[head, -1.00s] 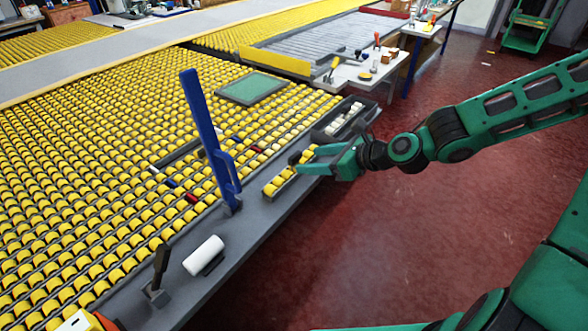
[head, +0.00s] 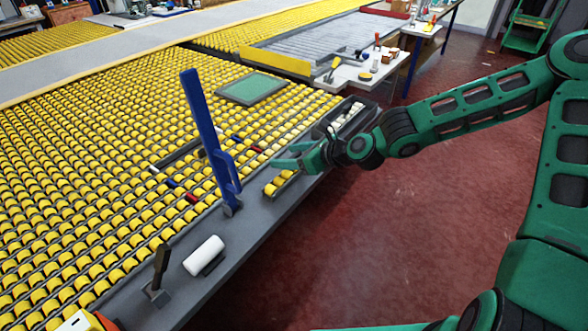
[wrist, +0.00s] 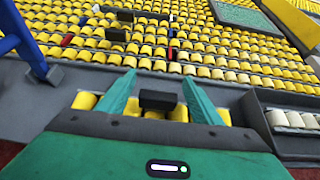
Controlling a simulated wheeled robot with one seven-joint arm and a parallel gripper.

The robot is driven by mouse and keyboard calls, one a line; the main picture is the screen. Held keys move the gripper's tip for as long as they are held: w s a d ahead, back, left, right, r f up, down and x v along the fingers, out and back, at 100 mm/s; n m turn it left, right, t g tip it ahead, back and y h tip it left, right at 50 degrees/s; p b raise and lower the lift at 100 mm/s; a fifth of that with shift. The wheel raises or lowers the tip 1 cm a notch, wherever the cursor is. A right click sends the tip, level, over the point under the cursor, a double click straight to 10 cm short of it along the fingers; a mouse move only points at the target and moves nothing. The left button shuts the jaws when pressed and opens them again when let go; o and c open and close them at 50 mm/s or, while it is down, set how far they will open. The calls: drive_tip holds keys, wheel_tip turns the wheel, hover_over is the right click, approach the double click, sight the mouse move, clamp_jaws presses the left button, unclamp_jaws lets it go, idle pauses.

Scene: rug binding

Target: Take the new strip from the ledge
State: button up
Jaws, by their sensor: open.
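A short strip of yellow rollers in a grey frame (head: 280,183) lies on the grey ledge (head: 262,215) along the table's front side. In the wrist view its yellow rollers (wrist: 84,101) show beside and between my fingers. A small black block (wrist: 158,100), seemingly the strip's grip, stands between the two green fingers. My gripper (head: 283,156) is open over the strip's far part, also seen in the wrist view (wrist: 159,77). It hides that part in the head view. I cannot tell whether the fingers touch the block.
A blue upright lever (head: 212,140) stands on the ledge left of the strip. A grey tray with white rollers (head: 345,118) lies to the right. Nearer are a white cylinder (head: 204,256) and a dark post (head: 160,268). The yellow roller bed (head: 90,170) lies behind.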

drive_tip(key=shift+w+a+f, duration=0.3)
drive_tip(key=shift+w+a, duration=0.05)
drive_tip(key=shift+a, duration=0.05)
drive_tip(key=c, duration=1.3)
drive_tip(key=shift+c, duration=0.2)
drive_tip(key=shift+r, duration=0.1)
